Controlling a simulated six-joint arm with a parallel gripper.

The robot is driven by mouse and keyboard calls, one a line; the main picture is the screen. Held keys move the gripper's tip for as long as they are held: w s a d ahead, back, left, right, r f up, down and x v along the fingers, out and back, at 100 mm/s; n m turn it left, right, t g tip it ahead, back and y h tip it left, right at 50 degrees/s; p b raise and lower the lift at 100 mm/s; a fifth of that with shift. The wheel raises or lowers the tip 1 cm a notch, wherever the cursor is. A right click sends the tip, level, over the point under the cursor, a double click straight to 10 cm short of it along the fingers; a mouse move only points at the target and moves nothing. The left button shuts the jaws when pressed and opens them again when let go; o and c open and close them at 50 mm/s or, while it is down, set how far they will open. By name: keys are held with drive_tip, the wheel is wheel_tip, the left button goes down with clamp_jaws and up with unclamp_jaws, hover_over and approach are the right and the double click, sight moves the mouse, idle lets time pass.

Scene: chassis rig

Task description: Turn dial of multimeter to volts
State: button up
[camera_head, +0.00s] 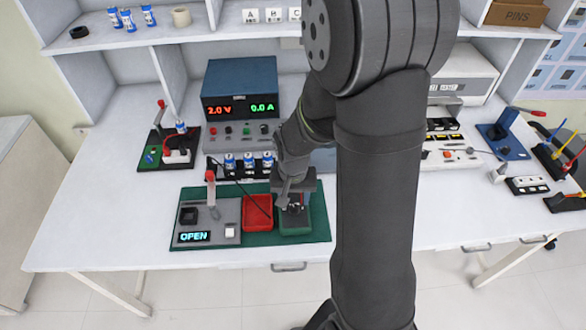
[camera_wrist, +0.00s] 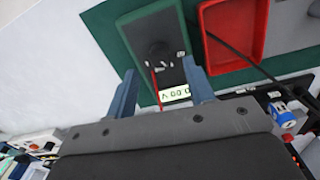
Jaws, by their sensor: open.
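The multimeter (camera_wrist: 133,39) lies on the green mat (camera_wrist: 105,32), seen upside down in the wrist view. Its dark round dial (camera_wrist: 158,49) has small white labels near it, too small to read. Its lit display (camera_wrist: 175,94) shows zeros and what looks like a V. A red lead lies across its face. My gripper (camera_wrist: 160,66) is open and empty, with its two blue-grey fingers on either side of the multimeter's display end. I cannot tell the fingers' height above it. In the head view my gripper (camera_head: 294,203) hides most of the multimeter.
A red tray (camera_head: 257,212) sits left of the multimeter, with a black cable across it. A grey tester reading OPEN (camera_head: 194,237) stands further left. Behind are several blue-white cells (camera_head: 248,161) and a power supply (camera_head: 240,88).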

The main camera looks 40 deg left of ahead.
sight(294, 207)
wheel_tip(294, 207, up, 14)
drive_tip(key=shift+a+f, duration=0.15)
drive_tip(key=shift+f, duration=0.05)
idle(0.6)
wheel_tip(294, 207, down, 18)
drive_tip(key=shift+r, duration=0.25)
idle(0.5)
drive_tip(key=shift+r, duration=0.1)
